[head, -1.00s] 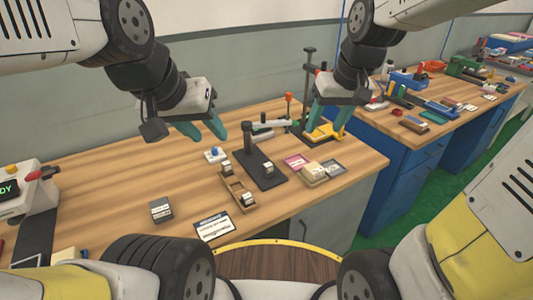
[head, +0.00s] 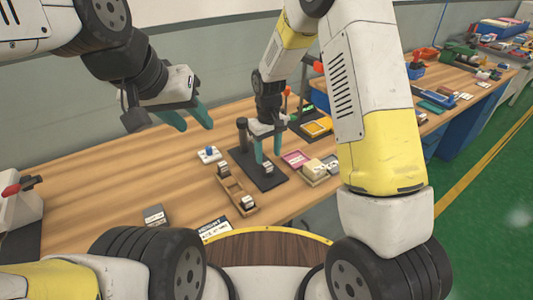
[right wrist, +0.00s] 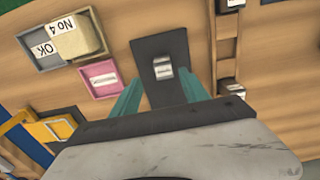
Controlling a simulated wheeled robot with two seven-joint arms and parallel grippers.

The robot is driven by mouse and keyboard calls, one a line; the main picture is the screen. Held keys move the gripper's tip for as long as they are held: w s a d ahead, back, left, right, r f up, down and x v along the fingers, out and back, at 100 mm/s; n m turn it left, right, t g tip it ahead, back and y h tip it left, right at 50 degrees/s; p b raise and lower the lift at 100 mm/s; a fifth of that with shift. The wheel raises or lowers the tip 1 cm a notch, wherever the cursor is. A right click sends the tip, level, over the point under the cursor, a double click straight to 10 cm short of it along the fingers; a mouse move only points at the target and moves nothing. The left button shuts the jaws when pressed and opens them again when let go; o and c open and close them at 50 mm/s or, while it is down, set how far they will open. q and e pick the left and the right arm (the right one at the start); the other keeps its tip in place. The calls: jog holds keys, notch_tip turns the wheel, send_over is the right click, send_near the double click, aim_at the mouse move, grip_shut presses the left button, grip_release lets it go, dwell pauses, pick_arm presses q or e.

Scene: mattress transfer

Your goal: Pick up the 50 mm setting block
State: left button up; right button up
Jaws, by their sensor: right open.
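Small metal blocks with pale labels are in view, and I cannot read which is the 50 mm setting block. One block (head: 268,168) sits on the black base plate of a stand (head: 266,182); it also shows in the right wrist view (right wrist: 163,68). Two more blocks, a far one (head: 223,168) and a near one (head: 247,202), sit in a wooden tray (head: 235,187). My right gripper (head: 268,152) is open and empty above the black plate. In the right wrist view its fingers (right wrist: 163,92) flank the plate, short of the block. My left gripper (head: 195,123) is open and empty over the bench.
A small white item with a blue knob (head: 209,153) is to the left. The bench's left half is mostly clear.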

aim_at(267, 164)
jog(key=f, duration=0.5)
jog(key=shift+s+a, duration=0.2)
jog(key=shift+s, duration=0.15)
grip_shut()
